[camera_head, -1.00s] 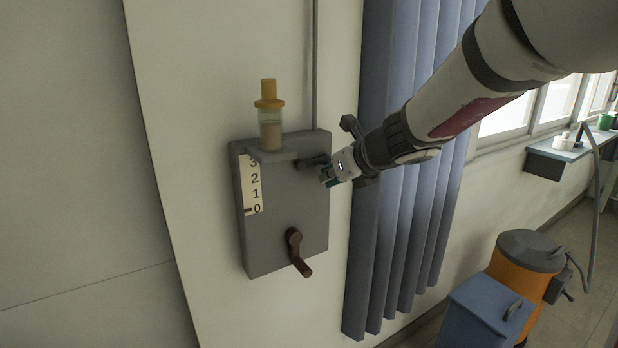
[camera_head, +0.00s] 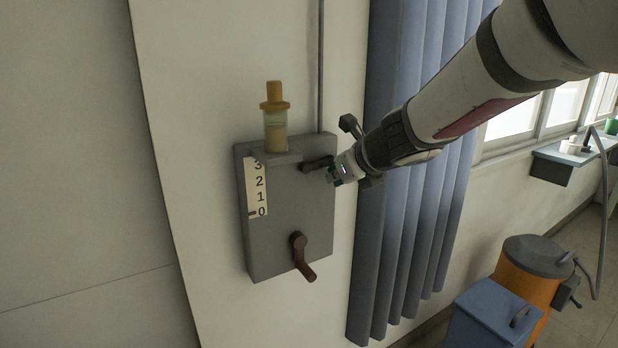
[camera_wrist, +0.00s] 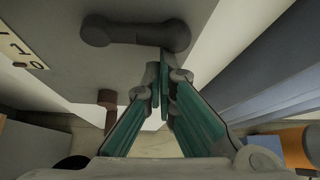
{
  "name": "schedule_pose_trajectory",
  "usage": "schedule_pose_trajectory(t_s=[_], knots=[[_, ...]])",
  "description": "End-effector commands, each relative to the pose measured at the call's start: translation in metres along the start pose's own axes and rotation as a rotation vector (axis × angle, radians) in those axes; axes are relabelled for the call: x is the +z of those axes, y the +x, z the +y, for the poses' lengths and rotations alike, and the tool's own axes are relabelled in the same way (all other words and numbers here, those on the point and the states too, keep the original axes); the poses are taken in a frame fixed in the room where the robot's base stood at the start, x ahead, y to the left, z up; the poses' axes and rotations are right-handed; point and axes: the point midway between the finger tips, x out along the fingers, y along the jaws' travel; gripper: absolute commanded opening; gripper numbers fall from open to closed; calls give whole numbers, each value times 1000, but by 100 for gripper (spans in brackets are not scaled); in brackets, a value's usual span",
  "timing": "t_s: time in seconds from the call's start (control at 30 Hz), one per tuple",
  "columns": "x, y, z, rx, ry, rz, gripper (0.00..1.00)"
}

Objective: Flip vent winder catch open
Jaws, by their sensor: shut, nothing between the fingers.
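The grey vent winder box (camera_head: 283,235) is fixed to the wall. Its dark catch (camera_head: 317,164) sits near the top right of the box face and points sideways. In the wrist view the catch (camera_wrist: 135,32) lies across the top, just beyond my fingertips. My gripper (camera_head: 335,178) is shut and empty, at the right edge of the box, close to the catch's right end; it also shows in the wrist view (camera_wrist: 163,80). Whether the fingertips touch the catch I cannot tell. A brown crank handle (camera_head: 302,257) hangs low on the box, pointing down.
A blue curtain (camera_head: 395,240) hangs right of the box. An orange bin (camera_head: 527,285) and a blue box (camera_head: 487,315) stand lower right.

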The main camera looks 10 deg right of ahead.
Motion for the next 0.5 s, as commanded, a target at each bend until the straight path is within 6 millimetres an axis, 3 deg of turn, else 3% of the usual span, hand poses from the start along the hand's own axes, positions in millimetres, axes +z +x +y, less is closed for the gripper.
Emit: schedule_pose_trajectory(t_s=[0.5], knots=[[18, -10, -4, -207, -307, -5, 0]])
